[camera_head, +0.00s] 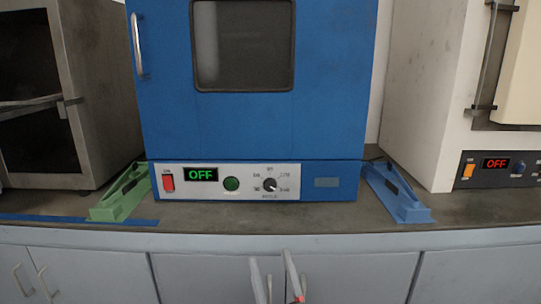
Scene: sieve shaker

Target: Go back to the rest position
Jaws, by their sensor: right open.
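My right gripper (273,270) pokes up at the bottom centre, in front of the grey cabinet doors. Its two pale fingers stand apart with nothing seen between them; the rest is cut off by the lower edge. My left gripper is not in view. A blue cabinet-like machine (330,100) stands on the counter above and beyond the gripper. Its door has a dark window and is shut. Its panel has a red switch (168,183), a green OFF display (201,174), a green button (231,184) and a black knob (270,185).
A green holder (118,200) and a blue holder (402,198) flank the machine on the dark counter (260,214). A metal-framed oven (95,90) stands at left. A cream machine (425,95) with a red OFF display stands at right. Grey cupboards (200,275) fill the lower front.

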